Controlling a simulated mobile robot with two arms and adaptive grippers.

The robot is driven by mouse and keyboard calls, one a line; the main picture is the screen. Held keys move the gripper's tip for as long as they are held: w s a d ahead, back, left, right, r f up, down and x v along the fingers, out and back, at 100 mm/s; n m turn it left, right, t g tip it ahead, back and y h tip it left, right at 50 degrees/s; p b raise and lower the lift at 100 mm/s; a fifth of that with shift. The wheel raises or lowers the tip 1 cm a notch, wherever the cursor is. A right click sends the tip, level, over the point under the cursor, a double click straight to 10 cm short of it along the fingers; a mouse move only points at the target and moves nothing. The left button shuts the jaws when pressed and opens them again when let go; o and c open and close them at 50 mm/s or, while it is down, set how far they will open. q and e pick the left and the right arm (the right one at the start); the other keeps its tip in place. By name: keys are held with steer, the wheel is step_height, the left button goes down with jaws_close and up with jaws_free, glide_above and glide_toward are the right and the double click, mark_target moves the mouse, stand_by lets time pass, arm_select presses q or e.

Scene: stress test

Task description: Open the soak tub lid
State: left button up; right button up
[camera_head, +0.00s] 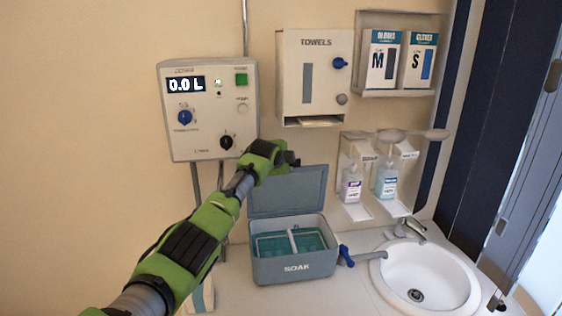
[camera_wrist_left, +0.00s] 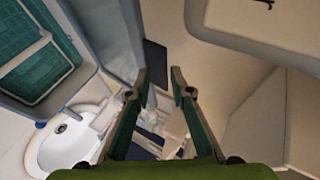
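The grey-blue soak tub (camera_head: 295,268) stands on the counter in the head view, marked SOAK, with a teal divided inside. Its lid (camera_head: 287,192) is raised, standing nearly upright at the back of the tub. My left gripper (camera_head: 290,159) is at the lid's upper left edge; contact cannot be told from this view. In the left wrist view the gripper (camera_wrist_left: 158,82) has its fingers apart with nothing seen between them. The tub (camera_wrist_left: 62,45) shows open at upper left there, with the lid (camera_wrist_left: 110,30) beside it. My right gripper is not in view.
A control box (camera_head: 212,135) reading 0.0 L and a towel dispenser (camera_head: 315,85) hang on the wall. Two pump bottles (camera_head: 387,180) hang above the counter. A white sink (camera_head: 440,270) is right of the tub, with a blue-handled tap (camera_head: 346,256) between.

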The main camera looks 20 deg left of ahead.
arm_select(q)
steer(key=v, duration=1.1)
steer(key=shift+f, duration=0.15)
stand_by(0.3)
